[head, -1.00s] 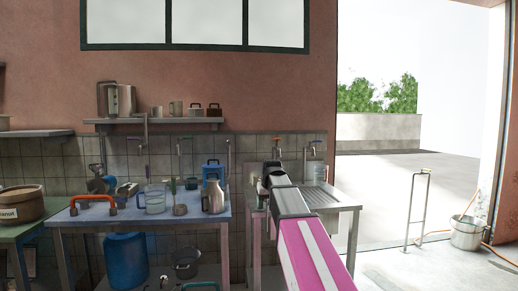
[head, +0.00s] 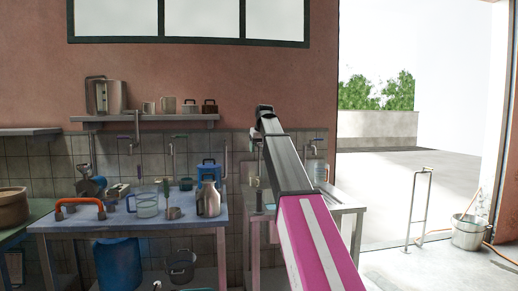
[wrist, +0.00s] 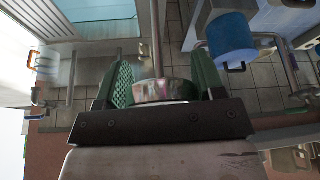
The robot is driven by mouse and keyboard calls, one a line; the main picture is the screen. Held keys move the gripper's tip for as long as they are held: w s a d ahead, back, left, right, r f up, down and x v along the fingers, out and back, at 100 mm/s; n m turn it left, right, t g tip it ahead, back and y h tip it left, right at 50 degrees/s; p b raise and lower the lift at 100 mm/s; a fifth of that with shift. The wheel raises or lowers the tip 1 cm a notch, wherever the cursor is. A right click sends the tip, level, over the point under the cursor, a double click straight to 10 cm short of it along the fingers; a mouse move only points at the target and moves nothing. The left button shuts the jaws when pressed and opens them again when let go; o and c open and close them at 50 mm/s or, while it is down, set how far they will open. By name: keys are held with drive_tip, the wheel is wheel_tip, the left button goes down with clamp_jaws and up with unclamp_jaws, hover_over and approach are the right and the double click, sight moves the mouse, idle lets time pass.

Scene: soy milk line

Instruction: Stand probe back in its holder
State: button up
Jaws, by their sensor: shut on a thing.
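My gripper (wrist: 165,82) is shut on the probe (wrist: 165,91) in the wrist view. Its green fingers press on both sides of a short, round, pale head. A thin grey rod (wrist: 157,40) runs from the head away from the wrist. In the head view my arm rises in front of the sink area, and I cannot make out the fingers or the probe there. I cannot identify the holder for certain. A small cup (head: 173,213) with a green upright piece stands on the metal table (head: 120,223).
A clear jug (head: 147,205), a steel flask (head: 209,200), a blue container (head: 209,172) and an orange-handled thing (head: 80,206) crowd the table.

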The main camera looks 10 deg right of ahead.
drive_tip(key=shift+f, duration=2.95)
drive_tip(key=shift+f, duration=5.75)
drive_tip(key=o, duration=1)
drive_tip(key=v, duration=1)
drive_tip(key=shift+s+r, duration=0.25)
drive_tip(key=shift+r, duration=0.1)
